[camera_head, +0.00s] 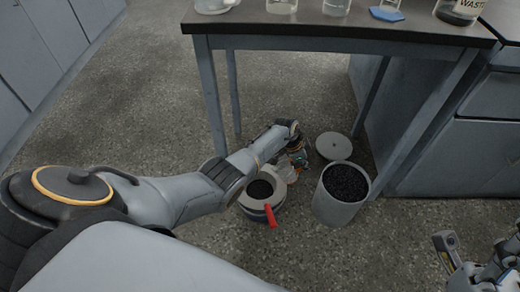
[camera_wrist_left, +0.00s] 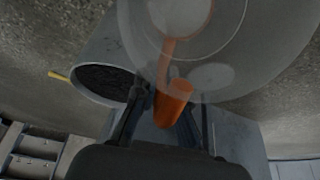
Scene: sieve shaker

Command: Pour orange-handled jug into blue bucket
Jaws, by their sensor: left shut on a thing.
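My left gripper (camera_head: 293,158) is low near the floor under the table, shut on the orange handle (camera_wrist_left: 172,103) of a clear jug (camera_wrist_left: 235,50). The jug fills the upper right of the left wrist view; its contents and exact tilt are unclear there. In the head view my gripper and wrist mostly hide it. A round container with a pale rim, dark bluish side and red handle (camera_head: 262,205) stands just below my wrist, dark inside; I cannot tell whether it is the blue bucket. Part of my right arm (camera_head: 485,270) shows at the lower right; its fingers are unclear.
A grey bin of black granules (camera_head: 340,207) stands right of the gripper; it also shows in the left wrist view (camera_wrist_left: 95,50). A round grey lid (camera_head: 334,146) lies behind it. The table (camera_head: 350,32) with glassware is above. Open floor (camera_head: 120,110) lies left.

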